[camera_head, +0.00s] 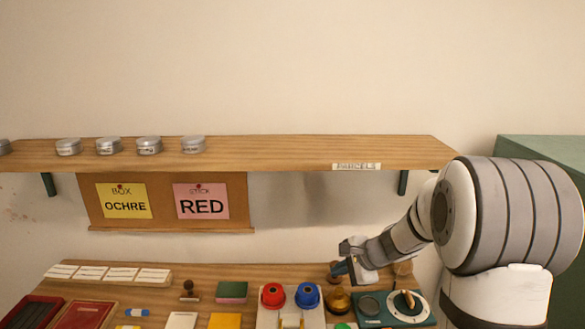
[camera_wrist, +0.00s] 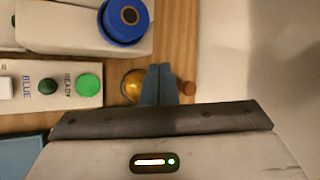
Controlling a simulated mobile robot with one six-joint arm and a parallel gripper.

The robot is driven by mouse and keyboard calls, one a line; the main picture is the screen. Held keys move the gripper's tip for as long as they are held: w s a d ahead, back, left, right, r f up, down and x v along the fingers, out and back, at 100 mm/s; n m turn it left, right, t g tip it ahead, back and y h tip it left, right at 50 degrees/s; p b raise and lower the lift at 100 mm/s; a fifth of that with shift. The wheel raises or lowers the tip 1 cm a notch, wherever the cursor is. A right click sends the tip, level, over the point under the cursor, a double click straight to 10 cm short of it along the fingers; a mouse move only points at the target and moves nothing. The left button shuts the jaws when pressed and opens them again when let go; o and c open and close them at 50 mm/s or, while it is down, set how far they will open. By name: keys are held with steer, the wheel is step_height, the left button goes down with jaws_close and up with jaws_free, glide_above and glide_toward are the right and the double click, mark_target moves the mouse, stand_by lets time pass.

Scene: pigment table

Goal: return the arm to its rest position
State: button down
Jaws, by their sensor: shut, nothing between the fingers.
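My arm reaches in from the right in the head view, and my gripper (camera_head: 340,268) hangs above the back right part of the table (camera_head: 225,270). The wrist view shows the two blue-grey fingers of my gripper (camera_wrist: 160,70) together, with nothing between them. The fingertips appear beside an amber round object (camera_wrist: 133,84), which also shows in the head view (camera_head: 338,300). I cannot tell how high the fingers are above the table.
A wall shelf (camera_head: 250,153) with several tins runs above the table. Red (camera_head: 273,295) and blue (camera_head: 307,295) round parts stand left of my gripper. A green-grey device (camera_head: 370,306) stands below it. A green cabinet (camera_head: 540,148) is behind my arm. The wall space above the shelf is clear.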

steer(key=s+a+r+n+g+h, duration=0.1)
steer(key=s+r+n, duration=0.25)
steer(key=s, duration=0.35)
steer(key=s+a+r+n+g+h, duration=0.1)
steer(key=s+a+r+n, duration=0.1)
steer(key=s+n, duration=0.45)
steer(key=s+d+n+h, duration=0.2)
steer(key=s, duration=0.5)
steer(key=s+d+r+n+h, duration=0.1)
steer(key=s+d+n+h, duration=0.1)
steer(key=s, duration=0.5)
steer(key=shift+s+d+r+n+g, duration=0.2)
steer(key=shift+d+r+n+g, duration=0.1)
steer(key=shift+d+n+g, duration=0.15)
